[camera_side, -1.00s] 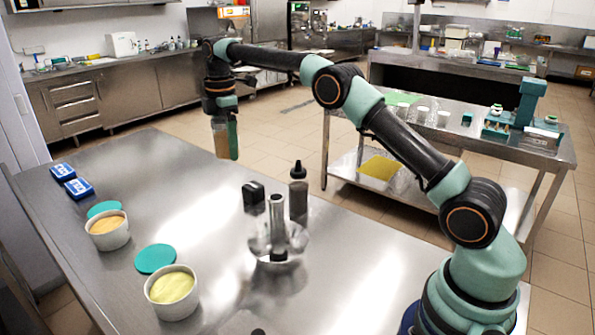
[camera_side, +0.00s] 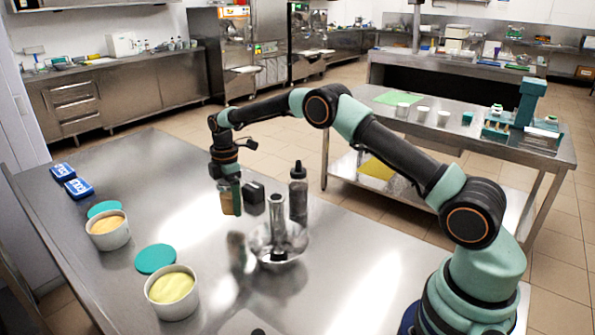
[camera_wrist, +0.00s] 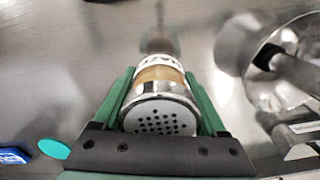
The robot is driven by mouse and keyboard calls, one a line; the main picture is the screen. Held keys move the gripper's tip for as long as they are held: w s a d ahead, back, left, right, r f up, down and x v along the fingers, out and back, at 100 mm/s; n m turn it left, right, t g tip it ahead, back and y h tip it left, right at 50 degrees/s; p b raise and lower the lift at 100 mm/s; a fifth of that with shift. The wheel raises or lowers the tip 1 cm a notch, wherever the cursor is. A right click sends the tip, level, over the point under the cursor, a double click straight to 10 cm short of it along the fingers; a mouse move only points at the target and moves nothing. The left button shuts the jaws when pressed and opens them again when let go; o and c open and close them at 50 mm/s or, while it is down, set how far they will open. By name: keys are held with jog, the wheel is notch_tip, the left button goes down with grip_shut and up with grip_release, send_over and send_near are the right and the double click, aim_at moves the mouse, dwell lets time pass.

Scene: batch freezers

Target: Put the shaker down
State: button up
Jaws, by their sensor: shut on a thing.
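The shaker (camera_wrist: 160,108) has a perforated metal top and tan contents, and sits between the green fingers of my gripper (camera_wrist: 162,100) in the wrist view. In the side view my gripper (camera_side: 230,197) points down over the steel table (camera_side: 180,235), shut on the shaker (camera_side: 230,204). A blurred reflection shows on the table below it. The shaker appears upright and a little above the tabletop; the exact gap is hard to judge.
A metal bowl-like piece with an upright tube (camera_side: 277,240) stands right of the shaker. A dark bottle (camera_side: 298,193) and a small black block (camera_side: 253,193) are behind. Two tubs (camera_side: 172,300) (camera_side: 109,238), teal lids (camera_side: 155,259) and blue packs (camera_side: 78,188) are left.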

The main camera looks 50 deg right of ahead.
aim_at(234, 224)
jog(key=shift+f, duration=2.15)
jog(key=shift+f, duration=0.15)
jog(key=o, duration=1.4)
